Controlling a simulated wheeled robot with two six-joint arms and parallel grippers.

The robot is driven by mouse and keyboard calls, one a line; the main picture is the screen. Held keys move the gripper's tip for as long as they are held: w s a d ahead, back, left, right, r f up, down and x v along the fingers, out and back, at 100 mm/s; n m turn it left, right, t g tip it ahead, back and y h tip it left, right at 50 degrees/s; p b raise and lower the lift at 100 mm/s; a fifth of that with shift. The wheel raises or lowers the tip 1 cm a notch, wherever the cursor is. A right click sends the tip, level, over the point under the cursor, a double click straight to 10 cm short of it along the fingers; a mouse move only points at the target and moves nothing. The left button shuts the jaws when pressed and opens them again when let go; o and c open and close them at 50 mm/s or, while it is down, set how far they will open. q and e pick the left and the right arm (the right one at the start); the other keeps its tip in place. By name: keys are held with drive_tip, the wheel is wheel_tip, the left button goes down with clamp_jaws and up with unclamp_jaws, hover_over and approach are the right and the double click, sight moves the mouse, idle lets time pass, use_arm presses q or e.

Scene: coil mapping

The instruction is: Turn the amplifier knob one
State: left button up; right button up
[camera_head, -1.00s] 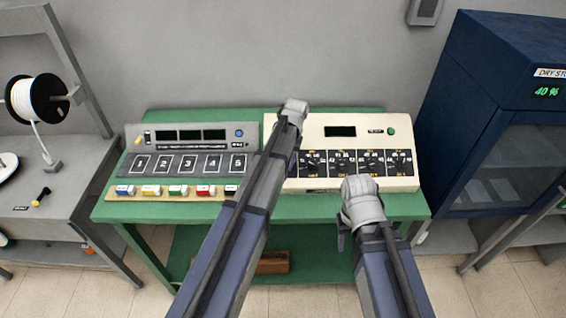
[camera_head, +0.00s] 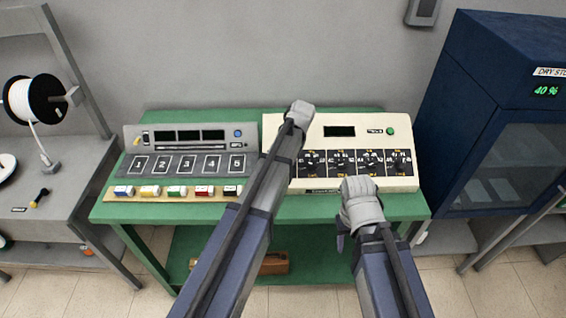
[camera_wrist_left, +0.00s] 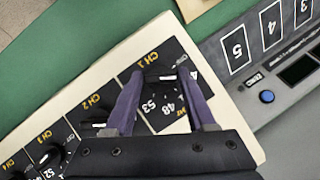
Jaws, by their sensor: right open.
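The amplifier is a cream box (camera_head: 300,126) with a dark display, a green button and a black panel holding a row of knobs; it stands on the right of the green table. My left arm reaches over its left end and hides part of it in the head view. In the left wrist view, my left gripper (camera_wrist_left: 160,70) has its two purple fingers apart, one on each side of the CH 1 knob (camera_wrist_left: 160,77). Contact with the knob cannot be told. My right gripper (camera_head: 343,240) is open and empty in front of the amplifier's front edge.
A blue cabinet (camera_head: 510,70) stands at the right. A grey bench with a wire spool (camera_head: 20,100) stands at the left.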

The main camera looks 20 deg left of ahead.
use_arm(q)
drive_tip(key=o, duration=0.4)
drive_tip(key=p+v, duration=0.7)
drive_tip(key=shift+d+r, duration=0.1)
drive_tip(key=shift+r, duration=0.25)
drive_tip(key=shift+s, duration=0.1)
drive_tip(key=shift+m+h, duration=0.9)
drive_tip(key=s+d+f+b, duration=0.2)
drive_tip(key=s+d, duration=0.1)
drive_tip(key=s, duration=0.5)
drive_tip(key=s+d+f+b, duration=0.2)
drive_tip(key=s+d, duration=0.2)
drive_tip(key=s, duration=0.4)
drive_tip(key=s+d+f+b, duration=0.2)
drive_tip(key=s+d+f, duration=0.1)
drive_tip(key=s, duration=0.5)
drive_tip(key=shift+s+d, duration=0.15)
drive_tip(key=shift+d, duration=0.45)
